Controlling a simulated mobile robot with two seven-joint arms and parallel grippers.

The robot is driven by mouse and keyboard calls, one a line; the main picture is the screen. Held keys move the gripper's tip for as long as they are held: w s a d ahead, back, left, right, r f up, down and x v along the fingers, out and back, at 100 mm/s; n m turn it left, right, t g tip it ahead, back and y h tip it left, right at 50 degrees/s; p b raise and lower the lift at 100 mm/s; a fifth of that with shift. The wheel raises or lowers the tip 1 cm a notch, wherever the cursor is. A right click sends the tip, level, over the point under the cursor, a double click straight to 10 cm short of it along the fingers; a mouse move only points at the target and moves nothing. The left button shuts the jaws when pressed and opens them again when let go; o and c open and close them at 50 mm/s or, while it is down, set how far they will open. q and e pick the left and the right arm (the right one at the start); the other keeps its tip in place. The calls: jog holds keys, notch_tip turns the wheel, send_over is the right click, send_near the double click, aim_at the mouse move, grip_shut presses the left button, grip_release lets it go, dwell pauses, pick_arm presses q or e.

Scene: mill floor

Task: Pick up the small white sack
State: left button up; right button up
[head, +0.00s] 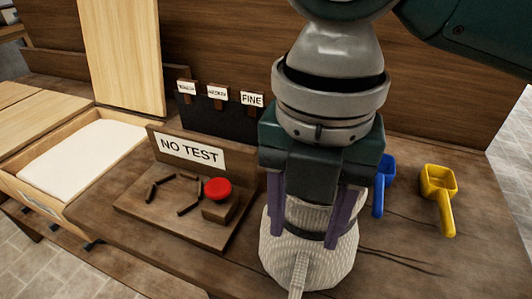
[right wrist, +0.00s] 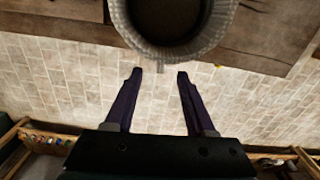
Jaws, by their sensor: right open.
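The small white sack (head: 278,262) stands on the brown wooden bench in the head view, partly hidden behind my right gripper. It is whitish and ribbed, with a narrow strip hanging down its front. In the right wrist view its round rim (right wrist: 165,52) surrounds a dark opening at the top of the picture. My right gripper (head: 303,238) points down over the sack, fingers apart. In the wrist view the fingertips (right wrist: 160,74) lie just short of the rim with nothing between them; contact cannot be told. My left gripper is not in view.
A "NO TEST" board (head: 190,150) with a red button (head: 217,190) and dark sticks stands left of the sack. A blue scoop (head: 379,190) and a yellow scoop (head: 440,190) lie right. A wooden bin (head: 57,205) with white contents is far left. A wooden panel backs the bench.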

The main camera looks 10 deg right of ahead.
aim_at(301, 265)
notch_tip(301, 265, down, 8)
jog(key=shift+s+d+b, duration=0.15)
jog(key=shift+b, duration=0.15)
grip_shut()
dwell(0.4)
dwell(1.0)
